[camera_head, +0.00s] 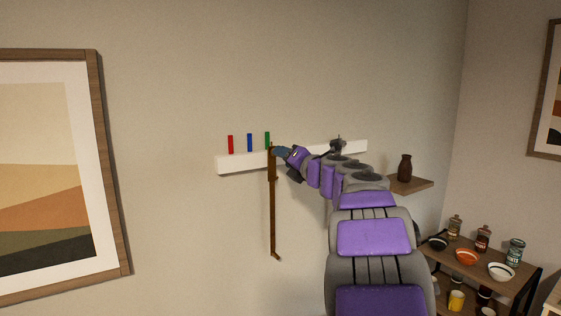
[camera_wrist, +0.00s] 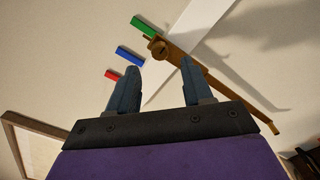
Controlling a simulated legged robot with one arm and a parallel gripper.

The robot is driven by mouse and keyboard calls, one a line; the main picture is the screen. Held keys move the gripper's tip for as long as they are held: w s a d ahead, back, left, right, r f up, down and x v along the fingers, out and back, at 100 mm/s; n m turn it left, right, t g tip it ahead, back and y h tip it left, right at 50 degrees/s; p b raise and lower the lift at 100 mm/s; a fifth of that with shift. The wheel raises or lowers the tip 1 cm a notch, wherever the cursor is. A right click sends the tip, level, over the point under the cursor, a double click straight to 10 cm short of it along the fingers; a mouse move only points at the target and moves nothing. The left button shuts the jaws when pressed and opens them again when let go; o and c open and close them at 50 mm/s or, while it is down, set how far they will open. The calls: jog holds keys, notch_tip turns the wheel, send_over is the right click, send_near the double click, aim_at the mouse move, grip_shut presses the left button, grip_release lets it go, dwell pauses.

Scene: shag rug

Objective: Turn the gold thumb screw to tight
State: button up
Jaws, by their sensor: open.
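A gold-brown piece with a round knob, which looks like the gold thumb screw (camera_wrist: 158,47), shows in the wrist view just beyond my fingertips. It sits at the upper end of a long gold-brown bar (camera_head: 273,215) that hangs down the wall in the head view; the bar also crosses the wrist view (camera_wrist: 225,92). My gripper (camera_wrist: 160,66) is open, its two blue-grey fingers apart with nothing between them. In the head view my gripper (camera_head: 281,152) is at the bar's top end and partly hides the screw. I cannot tell whether it touches.
A white board (camera_head: 235,164) is fixed on the wall. Red (camera_head: 230,144), blue (camera_head: 250,142) and green (camera_head: 267,139) tabs stand along its top. A small shelf (camera_head: 422,185) with a brown vase (camera_head: 405,168) is at right. The wall left of the board is clear up to a framed picture (camera_head: 102,150).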

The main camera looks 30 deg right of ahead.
jog(key=s+b, duration=0.2)
jog(key=s, duration=1)
jog(key=shift+a, duration=0.3)
jog(key=shift+f+b, duration=0.15)
jog(key=shift+b, duration=0.15)
jog(key=s+a+f+m+g+h+b, duration=0.25)
jog(key=f+m+b, duration=0.25)
jog(key=f+m, duration=0.5)
jog(key=s+a+f+m+g+h+b, duration=0.25)
jog(key=a+f+m+g+b, duration=0.2)
jog(key=f, duration=0.95)
jog(key=s+a+f+m+g+h+b, duration=0.1)
jog(key=s+a+f+m+g+b, duration=0.25)
jog(key=f+m+b, duration=0.6)
jog(key=s+a+f+m+g+y+b, duration=0.1)
jog(key=s+a+f+g+y+b, duration=0.1)
jog(key=s+a+f, duration=0.9)
jog(key=s+a+f+m+g+y+b, duration=0.1)
jog(key=s+a+f+g+y, duration=0.4)
jog(key=s+a+f, duration=0.6)
jog(key=s+f+g+b, duration=0.1)
jog(key=s+f+g, duration=0.1)
jog(key=f, duration=0.4)
jog(key=shift+s, duration=0.65)
